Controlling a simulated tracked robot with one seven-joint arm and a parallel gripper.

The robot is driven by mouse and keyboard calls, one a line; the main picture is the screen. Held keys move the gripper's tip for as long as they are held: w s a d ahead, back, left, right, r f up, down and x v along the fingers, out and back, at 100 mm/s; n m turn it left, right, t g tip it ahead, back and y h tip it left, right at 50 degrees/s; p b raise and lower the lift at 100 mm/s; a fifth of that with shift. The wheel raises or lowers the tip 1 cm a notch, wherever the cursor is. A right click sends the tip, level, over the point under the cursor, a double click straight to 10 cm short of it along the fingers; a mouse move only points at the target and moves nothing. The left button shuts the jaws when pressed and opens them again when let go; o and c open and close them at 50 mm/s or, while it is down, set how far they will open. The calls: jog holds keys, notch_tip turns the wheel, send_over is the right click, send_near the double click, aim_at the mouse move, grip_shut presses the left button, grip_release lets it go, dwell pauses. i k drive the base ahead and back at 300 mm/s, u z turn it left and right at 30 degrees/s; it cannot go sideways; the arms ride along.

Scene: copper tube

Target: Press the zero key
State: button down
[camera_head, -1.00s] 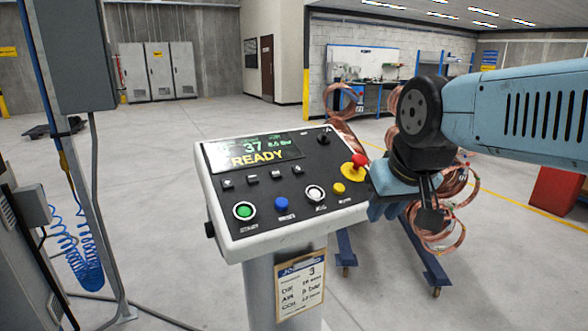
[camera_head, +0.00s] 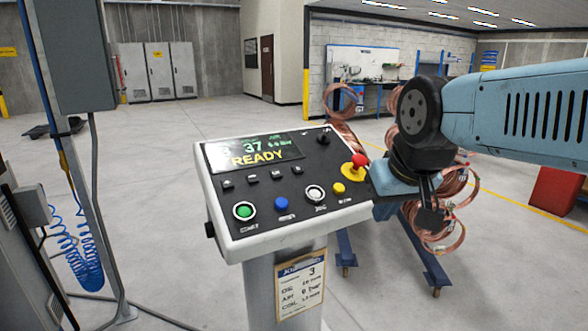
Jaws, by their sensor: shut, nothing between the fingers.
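The control panel (camera_head: 236,240) stands on a post in front of me, tilted toward me. Its lower row has a green button (camera_head: 243,211), a blue button (camera_head: 281,204), a white button (camera_head: 315,194) and a yellow button (camera_head: 338,188). Several small black keys (camera_head: 252,178) lie above that row, under the screen. The printed labels are too blurred to tell which is the zero key. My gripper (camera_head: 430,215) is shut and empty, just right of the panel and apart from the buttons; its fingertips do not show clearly.
A red mushroom button (camera_head: 359,160) on a yellow base is at the panel's right side. The screen (camera_head: 254,151) reads READY. A paper card (camera_head: 301,286) hangs on the post. Copper coils (camera_head: 448,236) and a blue stand (camera_head: 424,256) are behind my gripper.

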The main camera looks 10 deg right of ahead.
aim_at(298, 169)
jog(key=k, duration=1.45)
jog(key=u, duration=0.6)
jog(key=i, duration=1)
jog(key=z, duration=0.05)
